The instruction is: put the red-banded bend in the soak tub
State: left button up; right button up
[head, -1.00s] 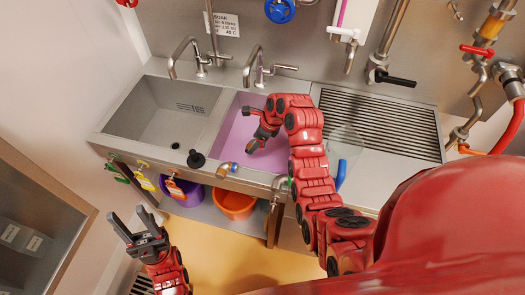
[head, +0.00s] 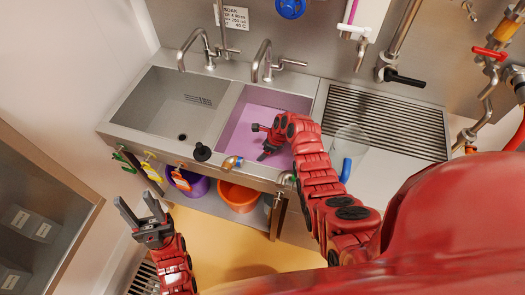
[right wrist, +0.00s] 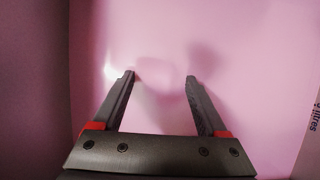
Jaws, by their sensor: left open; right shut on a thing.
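The soak tub (head: 292,102) is the right-hand sink basin, filled with pink liquid; the liquid fills most of the right wrist view (right wrist: 160,35). My right gripper (head: 258,142) reaches down into this tub. In the right wrist view its fingers (right wrist: 160,76) stand apart, with their tips at or in the pink liquid. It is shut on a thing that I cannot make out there. I see no red band elsewhere, so the red-banded bend is hidden from view. My left gripper (head: 136,199) is open and empty, left of and in front of the sink.
An empty steel basin (head: 165,110) is left of the tub, a ribbed drainboard (head: 385,120) right. Taps stand behind. Purple (head: 188,183) and orange (head: 238,196) buckets sit below.

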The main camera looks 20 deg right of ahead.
jog(key=shift+f, duration=0.3)
jog(key=o, duration=1.4)
jog(key=shift+r, duration=0.1)
jog(key=shift+d+r, duration=0.15)
jog(key=shift+r, duration=0.1)
jog(key=b+v, duration=0.3)
jog(key=v, duration=0.8)
jog(key=shift+s+r, duration=0.15)
jog(key=shift+r, duration=0.05)
